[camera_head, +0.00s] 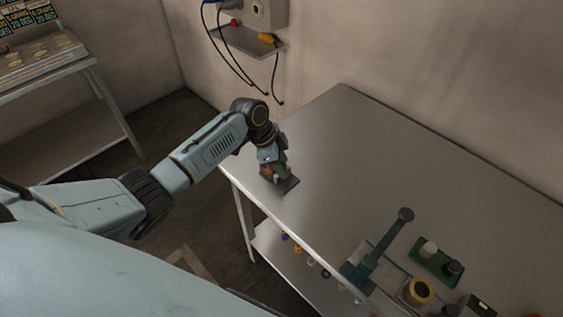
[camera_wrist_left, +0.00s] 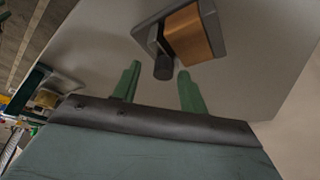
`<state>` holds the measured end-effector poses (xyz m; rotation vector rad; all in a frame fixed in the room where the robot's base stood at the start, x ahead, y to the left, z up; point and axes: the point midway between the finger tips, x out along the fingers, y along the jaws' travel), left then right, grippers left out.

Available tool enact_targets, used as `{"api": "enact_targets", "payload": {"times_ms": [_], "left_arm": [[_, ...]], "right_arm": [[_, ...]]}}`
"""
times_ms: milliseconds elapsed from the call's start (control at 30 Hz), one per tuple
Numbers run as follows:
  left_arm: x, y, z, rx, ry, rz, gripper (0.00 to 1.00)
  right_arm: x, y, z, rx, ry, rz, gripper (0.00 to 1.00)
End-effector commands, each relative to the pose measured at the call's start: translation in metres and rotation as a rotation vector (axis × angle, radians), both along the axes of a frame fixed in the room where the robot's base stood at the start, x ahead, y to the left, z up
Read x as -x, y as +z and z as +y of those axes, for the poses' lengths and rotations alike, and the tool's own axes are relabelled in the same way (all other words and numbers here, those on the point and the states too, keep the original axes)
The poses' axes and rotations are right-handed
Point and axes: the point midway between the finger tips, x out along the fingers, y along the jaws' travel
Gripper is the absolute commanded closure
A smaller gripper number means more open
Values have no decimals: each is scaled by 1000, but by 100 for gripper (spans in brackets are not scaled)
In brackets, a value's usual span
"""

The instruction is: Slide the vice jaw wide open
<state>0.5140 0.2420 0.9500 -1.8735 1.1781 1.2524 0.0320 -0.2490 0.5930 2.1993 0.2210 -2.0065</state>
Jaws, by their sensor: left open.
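The vice (camera_head: 288,187) stands at the table's left end in the head view, largely hidden by my left gripper (camera_head: 276,168). In the left wrist view the vice shows a copper-coloured block (camera_wrist_left: 194,36) on a grey base, with a dark round knob or handle (camera_wrist_left: 163,69) on its near side. The two green fingers of my left gripper (camera_wrist_left: 158,72) are open, one to each side of this knob. I see nothing held, and cannot tell whether a finger touches the knob. My right gripper is not in view.
The metal table (camera_head: 350,150) is clear across its middle. A green lever (camera_head: 385,245), a green block with two knobs (camera_head: 436,262) and a yellow-rimmed cup (camera_head: 418,291) stand at its near right end. A wall shelf (camera_head: 248,42) with hanging cables is behind.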

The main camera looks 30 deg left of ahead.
Motion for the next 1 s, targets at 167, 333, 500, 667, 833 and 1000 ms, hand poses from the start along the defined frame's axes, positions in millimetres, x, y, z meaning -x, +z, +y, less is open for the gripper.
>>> {"api": "enact_targets", "payload": {"times_ms": [167,333,500,667,833,1000], "left_arm": [[2,15,7,0,1,-3,57],[8,48,19,-2,0,-5,57],[14,83,32,-2,0,-5,57],[19,108,41,-1,0,-2,57],[22,121,45,1,-1,-1,57],[22,124,46,1,-1,0,57]], "right_arm": [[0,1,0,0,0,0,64],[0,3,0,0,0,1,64],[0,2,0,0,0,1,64],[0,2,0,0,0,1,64],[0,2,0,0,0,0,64],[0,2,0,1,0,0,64]]}}
